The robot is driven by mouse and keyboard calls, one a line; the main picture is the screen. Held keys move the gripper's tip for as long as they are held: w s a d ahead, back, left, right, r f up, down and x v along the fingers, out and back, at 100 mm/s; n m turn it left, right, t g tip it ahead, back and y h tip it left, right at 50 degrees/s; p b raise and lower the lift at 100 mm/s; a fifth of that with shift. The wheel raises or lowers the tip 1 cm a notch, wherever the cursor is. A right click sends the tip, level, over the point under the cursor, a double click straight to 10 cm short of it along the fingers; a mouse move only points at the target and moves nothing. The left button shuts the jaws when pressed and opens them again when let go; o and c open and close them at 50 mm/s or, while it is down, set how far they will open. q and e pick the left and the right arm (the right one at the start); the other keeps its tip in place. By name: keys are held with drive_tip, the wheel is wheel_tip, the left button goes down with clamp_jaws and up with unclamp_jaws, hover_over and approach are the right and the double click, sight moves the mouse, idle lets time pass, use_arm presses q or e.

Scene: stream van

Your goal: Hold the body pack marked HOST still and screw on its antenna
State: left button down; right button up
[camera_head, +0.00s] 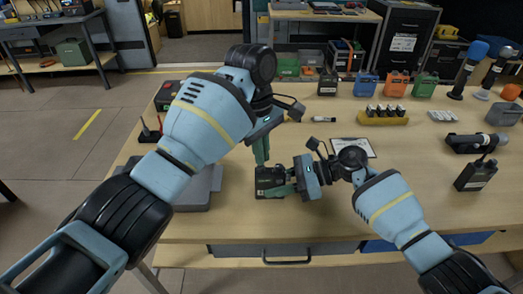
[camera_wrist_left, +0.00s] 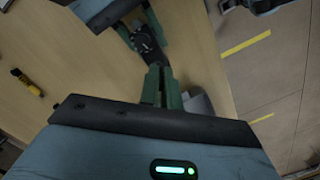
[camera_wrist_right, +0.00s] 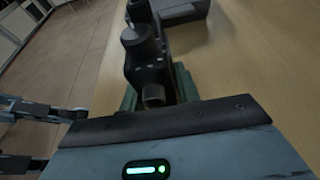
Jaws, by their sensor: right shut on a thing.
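A black body pack (camera_head: 269,181) lies at the table's front, its marking too small to read. My right gripper (camera_head: 286,186) is shut on it from the right. In the right wrist view the pack (camera_wrist_right: 146,72) sits between the green fingers, with rounded knobs at one end. My left gripper (camera_head: 262,155) points down just above the pack. Its green fingers (camera_wrist_left: 163,85) look close together in the left wrist view. I cannot tell whether anything thin is between them. I cannot make out a separate antenna at the pack.
A grey case (camera_head: 200,188) lies left of the pack, partly behind my left arm. Another black pack with an antenna (camera_head: 475,175) stands at the right. A yellow battery holder (camera_head: 383,120), a white sheet (camera_head: 352,147) and coloured packs (camera_head: 396,84) are farther back.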

use_arm(q)
drive_tip(key=shift+m, duration=2)
drive_tip(key=m, duration=0.3)
drive_tip(key=shift+y, duration=0.4)
drive_tip(key=shift+m, duration=0.5)
drive_tip(key=m, duration=0.2)
drive_tip(key=shift+a+m, duration=0.1)
drive_tip(key=shift+m, duration=0.3)
drive_tip(key=m, duration=0.3)
drive_tip(key=shift+m+y, duration=0.4)
